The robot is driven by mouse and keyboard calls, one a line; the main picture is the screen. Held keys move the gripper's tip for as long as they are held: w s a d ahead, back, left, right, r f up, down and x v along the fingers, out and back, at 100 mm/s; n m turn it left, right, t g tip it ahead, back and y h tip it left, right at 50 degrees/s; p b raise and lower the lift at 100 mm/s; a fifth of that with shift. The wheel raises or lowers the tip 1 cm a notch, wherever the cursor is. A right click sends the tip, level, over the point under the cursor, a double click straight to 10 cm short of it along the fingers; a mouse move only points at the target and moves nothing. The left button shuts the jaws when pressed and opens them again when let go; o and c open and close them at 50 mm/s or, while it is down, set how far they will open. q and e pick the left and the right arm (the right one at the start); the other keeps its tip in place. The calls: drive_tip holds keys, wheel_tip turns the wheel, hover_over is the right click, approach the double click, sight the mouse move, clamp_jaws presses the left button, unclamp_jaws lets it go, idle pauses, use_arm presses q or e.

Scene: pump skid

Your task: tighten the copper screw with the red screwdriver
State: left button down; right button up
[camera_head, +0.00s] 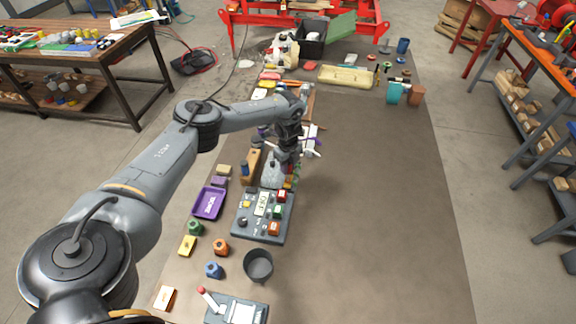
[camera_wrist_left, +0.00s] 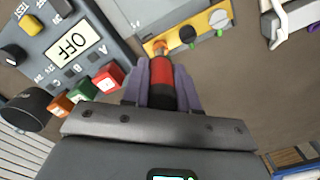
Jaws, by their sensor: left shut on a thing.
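My left gripper (camera_head: 286,168) is over the table just beyond the grey control panel (camera_head: 248,226). In the left wrist view its fingers (camera_wrist_left: 162,95) are shut on the red screwdriver (camera_wrist_left: 161,72), seen nearly end-on along its handle. The copper screw (camera_wrist_left: 157,46) sits at the near end of a yellow block (camera_wrist_left: 203,26), right at the screwdriver's far end. I cannot tell whether the tip touches the screw; the shaft is hidden. A black screw (camera_wrist_left: 187,35) and a silver screw (camera_wrist_left: 218,18) stand farther along the block. My right gripper is not in view.
The panel, reading OFF (camera_wrist_left: 73,44), lies close left in the wrist view, with red (camera_wrist_left: 107,77) and green buttons. A purple tray (camera_head: 209,203), a dark cup (camera_head: 258,265) and small coloured blocks stand around it. The table's right side (camera_head: 380,210) is clear.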

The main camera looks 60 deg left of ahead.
use_arm(q)
drive_tip(key=shift+m, duration=3)
drive_tip(key=m, duration=0.2)
drive_tip(key=shift+m, duration=1)
